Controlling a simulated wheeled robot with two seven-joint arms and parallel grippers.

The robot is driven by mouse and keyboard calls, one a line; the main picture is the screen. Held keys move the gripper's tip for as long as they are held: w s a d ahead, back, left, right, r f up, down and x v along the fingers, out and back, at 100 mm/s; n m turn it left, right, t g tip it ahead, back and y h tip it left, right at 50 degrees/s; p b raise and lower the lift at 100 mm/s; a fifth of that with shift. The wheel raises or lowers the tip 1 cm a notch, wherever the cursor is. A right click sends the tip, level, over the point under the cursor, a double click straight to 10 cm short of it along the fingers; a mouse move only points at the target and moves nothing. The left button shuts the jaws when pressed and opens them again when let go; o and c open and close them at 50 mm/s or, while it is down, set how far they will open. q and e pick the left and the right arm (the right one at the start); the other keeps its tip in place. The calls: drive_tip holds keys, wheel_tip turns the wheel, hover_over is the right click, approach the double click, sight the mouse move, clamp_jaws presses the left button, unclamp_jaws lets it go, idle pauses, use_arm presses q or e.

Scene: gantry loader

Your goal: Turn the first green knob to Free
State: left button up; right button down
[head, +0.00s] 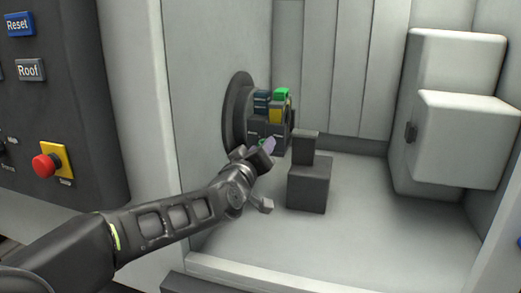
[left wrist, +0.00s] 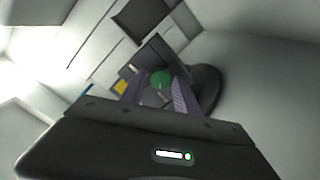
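A round green knob (left wrist: 160,78) shows in the left wrist view, ahead of my left gripper (left wrist: 158,88) and framed between its two fingers. The fingers stand apart, with a visible gap on each side of the knob; I cannot tell how far the knob lies beyond the tips. In the head view my left gripper (head: 268,147) is at the lower front of a turret with blue, green and yellow blocks. A green block (head: 282,94) sits at the turret's top. The knob cannot be made out in the head view. My right gripper is not in view.
A dark round disc (head: 238,110) on the left wall backs the turret. A dark grey stepped block (head: 309,185) stands just right of my gripper. White boxes (head: 465,140) project at the right. A panel with a red button (head: 46,166) is at the left.

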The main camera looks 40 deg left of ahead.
use_arm(q)
drive_tip(key=shift+o, duration=1.1)
drive_tip(key=v, duration=0.7)
drive_tip(key=shift+s+d, duration=0.15)
drive_tip(key=shift+s, duration=0.25)
